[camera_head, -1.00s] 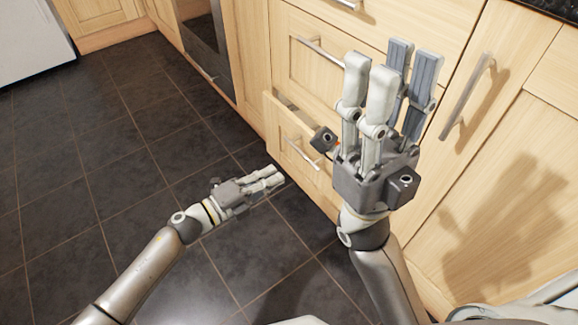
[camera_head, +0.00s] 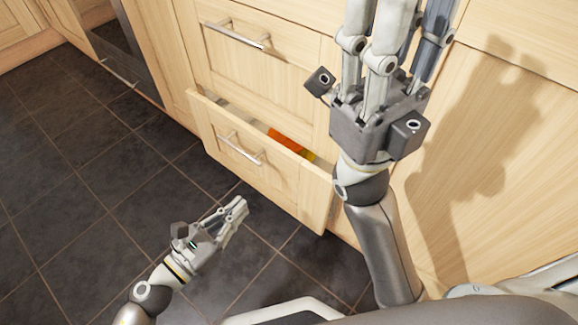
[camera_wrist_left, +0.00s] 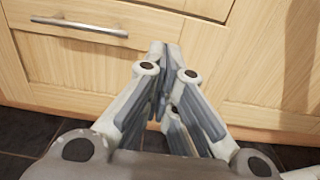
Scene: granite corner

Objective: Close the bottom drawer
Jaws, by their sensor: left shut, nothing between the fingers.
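The bottom drawer (camera_head: 222,143) is light wood with a metal bar handle (camera_head: 240,148). It stands partly pulled out, its inside showing behind the front, with an orange and yellow item (camera_head: 290,146) in it. My left gripper (camera_head: 238,206) is shut and empty, low over the floor in front of the drawer, apart from it. In the left wrist view its fingers (camera_wrist_left: 165,60) come together before wood fronts, with a bar handle (camera_wrist_left: 78,27) at upper left. My right gripper (camera_head: 400,25) is raised at the right with fingers spread, fingertips cut off by the frame's top.
A shut drawer (camera_head: 255,70) with a bar handle is above the bottom one. Wood cabinet fronts (camera_head: 500,130) fill the right side. An oven front (camera_head: 115,50) is at upper left. The dark tiled floor (camera_head: 90,210) is clear on the left.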

